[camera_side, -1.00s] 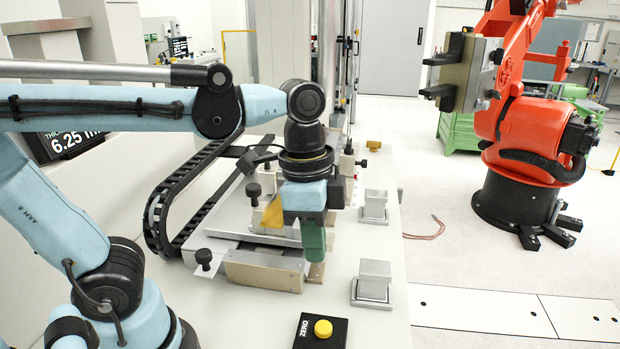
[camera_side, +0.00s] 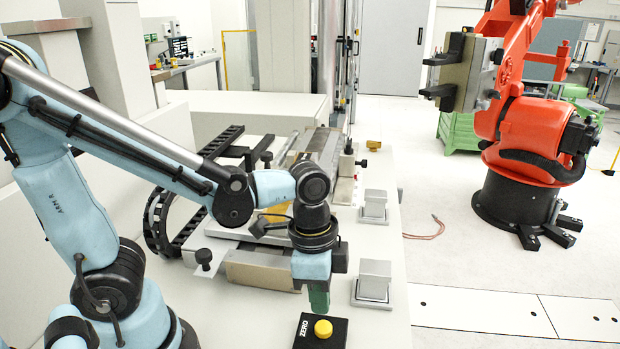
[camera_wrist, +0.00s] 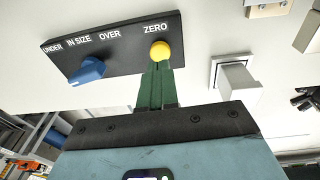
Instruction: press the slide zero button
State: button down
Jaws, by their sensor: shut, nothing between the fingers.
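The yellow zero button (camera_side: 323,328) sits on a black panel (camera_side: 308,343) lettered ZERO, at the bottom of the side view. In the wrist view the yellow button (camera_wrist: 160,50) is at the right end of the black panel (camera_wrist: 120,50), under the word ZERO. My gripper (camera_side: 319,302) points down just behind and above the button in the side view. Its green fingers (camera_wrist: 158,72) are together and empty, and their tips overlap the button's lower edge in the wrist view. I cannot tell whether they touch it.
A blue knob (camera_wrist: 88,71) is on the same panel, with the words UNDER, IN SIZE and OVER above it. A grey metal block (camera_side: 374,281) stands right of my gripper, another (camera_side: 374,206) farther back. The slide bed (camera_side: 262,270) lies behind.

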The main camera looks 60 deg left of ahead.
aim_at(324, 325)
jog(key=shift+d+f, duration=0.2)
jog(key=shift+f, duration=1.6)
jog(key=shift+f, duration=0.1)
jog(key=shift+w+f, duration=0.15)
jog(key=shift+f, duration=0.8)
jog(key=shift+d, duration=0.1)
jog(key=shift+a+r, duration=0.15)
jog(key=shift+r, duration=1.25)
jog(key=shift+a+r, duration=0.2)
jog(key=shift+r, duration=1.25)
jog(key=shift+a+r, duration=0.15)
jog(key=shift+r, duration=1.25)
